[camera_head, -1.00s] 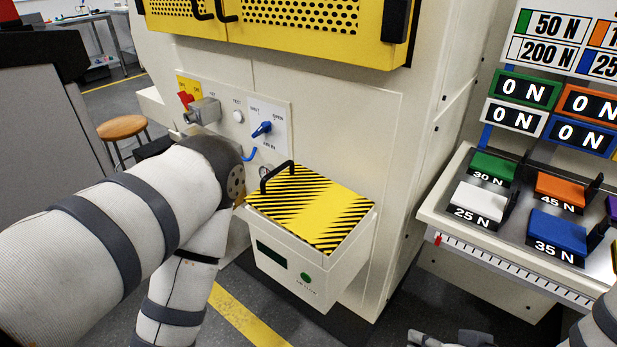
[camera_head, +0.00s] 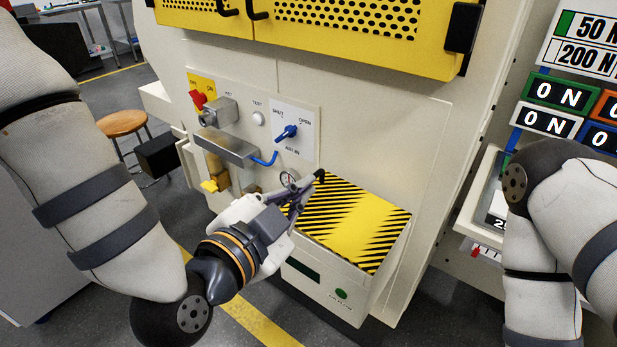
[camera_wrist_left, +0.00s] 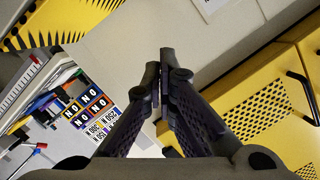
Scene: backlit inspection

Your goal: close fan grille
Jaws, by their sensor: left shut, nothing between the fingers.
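My left gripper (camera_head: 308,192) is shut and empty. In the head view its fingertips are by the black handle (camera_head: 320,177) at the back left of the yellow-and-black striped lid (camera_head: 352,215); I cannot tell whether they touch it. The left wrist view shows the finger tips (camera_wrist_left: 160,77) together, with nothing between them. Yellow perforated panels (camera_head: 345,18) with black handles are on the machine at the top; they also show in the left wrist view (camera_wrist_left: 262,105). No part is marked as the fan grille. My right gripper is out of view; only its arm shows.
The machine front carries a control panel with a red switch (camera_head: 198,99), a blue knob (camera_head: 287,132) and a metal ledge (camera_head: 226,147). A wooden stool (camera_head: 123,123) is at the left.

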